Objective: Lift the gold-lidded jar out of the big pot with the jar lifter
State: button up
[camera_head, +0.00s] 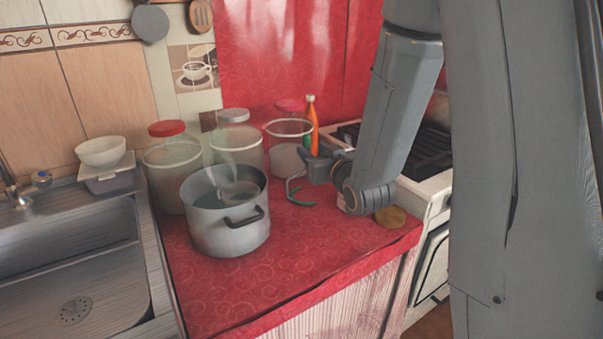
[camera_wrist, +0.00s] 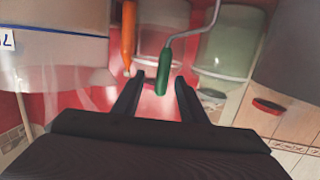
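The big grey pot (camera_head: 228,230) stands steaming on the red counter, holding liquid. A round jar top (camera_head: 238,189) shows inside it; steam dulls its colour, and the rest of the jar is hidden. The jar lifter (camera_head: 302,203), with bent wire and green grips, is right of the pot, by my gripper (camera_head: 312,165). In the wrist view, my gripper (camera_wrist: 158,85) has its fingers spread apart. The lifter's green grip (camera_wrist: 163,72) shows between and beyond the fingertips, with gaps on both sides. Its wire runs up to the right there.
Large clear jars (camera_head: 172,165) stand behind the pot, with an orange bottle (camera_head: 312,120) near the stove (camera_head: 425,150). A flat gold-brown disc (camera_head: 390,217) lies at the counter's right. The sink (camera_head: 70,260) is left. The red counter's front (camera_head: 300,258) is clear.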

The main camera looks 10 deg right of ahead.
jog(key=shift+w+r+t, duration=0.15)
jog(key=shift+r+t, duration=0.45)
jog(key=shift+w+a+r+y, duration=0.1)
jog(key=shift+w+r+y, duration=0.1)
jog(key=shift+y, duration=0.2)
jog(key=w+a+p, duration=0.1)
jog(key=w, duration=0.6)
jog(key=shift+w+a+r, duration=0.15)
jog(key=shift+a+r, duration=0.05)
jog(key=shift+r, duration=0.1)
grip_shut()
